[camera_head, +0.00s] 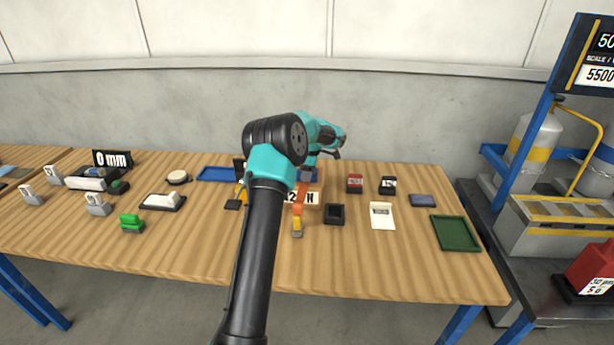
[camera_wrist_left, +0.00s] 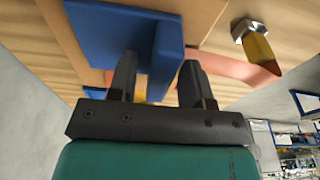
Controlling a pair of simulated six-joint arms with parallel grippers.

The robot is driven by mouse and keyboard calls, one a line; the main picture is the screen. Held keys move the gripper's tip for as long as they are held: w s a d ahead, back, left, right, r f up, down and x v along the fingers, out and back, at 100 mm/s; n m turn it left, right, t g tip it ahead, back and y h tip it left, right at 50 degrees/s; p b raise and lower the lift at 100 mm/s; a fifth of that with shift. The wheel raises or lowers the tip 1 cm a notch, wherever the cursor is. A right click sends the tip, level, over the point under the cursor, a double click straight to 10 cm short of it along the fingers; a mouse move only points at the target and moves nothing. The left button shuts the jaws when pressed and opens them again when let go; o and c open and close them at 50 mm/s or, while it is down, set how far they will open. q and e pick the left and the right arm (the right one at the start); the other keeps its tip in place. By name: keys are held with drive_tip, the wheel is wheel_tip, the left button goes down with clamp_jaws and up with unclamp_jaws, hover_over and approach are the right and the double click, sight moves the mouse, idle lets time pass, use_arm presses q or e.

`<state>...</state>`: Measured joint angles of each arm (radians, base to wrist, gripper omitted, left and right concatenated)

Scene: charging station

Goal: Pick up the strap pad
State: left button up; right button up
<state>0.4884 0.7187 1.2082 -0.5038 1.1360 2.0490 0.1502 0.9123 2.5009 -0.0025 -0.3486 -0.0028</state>
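A blue block with a raised upright rib (camera_wrist_left: 168,45) fills the upper middle of the left wrist view; it may be the strap pad, but I cannot be sure. An orange strap (camera_wrist_left: 240,68) runs beside it to a yellow piece with a silver hexagonal end (camera_wrist_left: 252,35). In the head view the orange strap (camera_head: 300,195) hangs over the front of a wooden block marked "2 N". My left gripper (camera_wrist_left: 160,62) is open, its two dark fingers apart near the rib; contact is unclear. In the head view my left arm hides the fingertips. My right gripper is not in view.
A black square holder (camera_head: 334,214), a white card stand (camera_head: 382,216) and a green tray (camera_head: 455,233) lie to the right on the wooden table. A blue tray (camera_head: 216,174) and a white-topped pad (camera_head: 162,201) are on the left. The front table strip is mostly clear.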

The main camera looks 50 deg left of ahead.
use_arm(q)
clamp_jaws()
drive_tip(key=shift+r, duration=0.2)
drive_tip(key=shift+r, duration=1.4)
drive_tip(key=shift+s+d+r, duration=0.1)
drive_tip(key=shift+r, duration=0.15)
drive_tip(key=s+d+r, duration=0.1)
drive_tip(key=s+d, duration=0.9)
drive_tip(key=d, duration=0.1)
drive_tip(key=shift+s+d+r, duration=0.2)
drive_tip(key=shift+d, duration=0.2)
